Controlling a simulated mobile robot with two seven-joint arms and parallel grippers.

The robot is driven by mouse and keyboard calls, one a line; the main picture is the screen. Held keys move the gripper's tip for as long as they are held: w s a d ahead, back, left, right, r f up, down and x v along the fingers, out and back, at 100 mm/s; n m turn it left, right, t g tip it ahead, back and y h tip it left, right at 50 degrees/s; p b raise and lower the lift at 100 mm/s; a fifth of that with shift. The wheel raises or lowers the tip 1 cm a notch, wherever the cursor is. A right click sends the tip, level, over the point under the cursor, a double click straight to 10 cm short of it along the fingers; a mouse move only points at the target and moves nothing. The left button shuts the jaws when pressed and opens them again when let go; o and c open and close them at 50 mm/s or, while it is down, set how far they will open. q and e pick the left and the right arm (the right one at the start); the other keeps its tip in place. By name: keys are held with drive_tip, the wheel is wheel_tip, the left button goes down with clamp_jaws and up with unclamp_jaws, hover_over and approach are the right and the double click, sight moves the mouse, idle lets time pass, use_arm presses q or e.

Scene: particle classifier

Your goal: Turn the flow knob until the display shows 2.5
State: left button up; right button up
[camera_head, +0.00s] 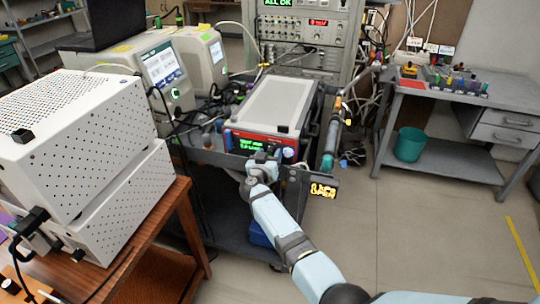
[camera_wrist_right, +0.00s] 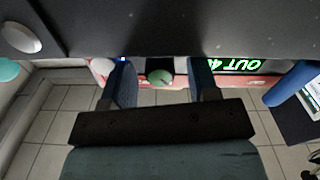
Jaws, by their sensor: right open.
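The instrument (camera_head: 275,100) has a grey top and a red and blue front. Its green-lit display (camera_head: 237,144) is too small to read in the head view. In the right wrist view the display (camera_wrist_right: 235,65) appears inverted and cut off, showing "OUT 4" and no more. A round green knob (camera_wrist_right: 160,77) shows between the two blue fingers of my right gripper (camera_wrist_right: 162,72). The fingers are open, with gaps on both sides. I cannot tell whether this is the flow knob. In the head view my right gripper (camera_head: 264,158) is at the instrument's front. My left gripper is not in view.
White perforated boxes (camera_head: 75,135) stand on a wooden table at left. Hoses and a pipe (camera_head: 335,135) run beside the instrument. Floor (camera_head: 440,220) is clear at right, before the grey bench (camera_head: 480,92).

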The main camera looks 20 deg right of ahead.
drive_tip(key=shift+c, duration=0.5)
drive_tip(key=c, duration=0.8)
drive_tip(key=shift+r+m+p, duration=0.1)
drive_tip(key=shift+m+p, duration=0.2)
drive_tip(key=shift+c, duration=0.2)
drive_tip(key=shift+m+p, duration=0.4)
drive_tip(key=shift+m, duration=1.2)
drive_tip(key=o, duration=0.9)
drive_tip(key=shift+o, duration=0.2)
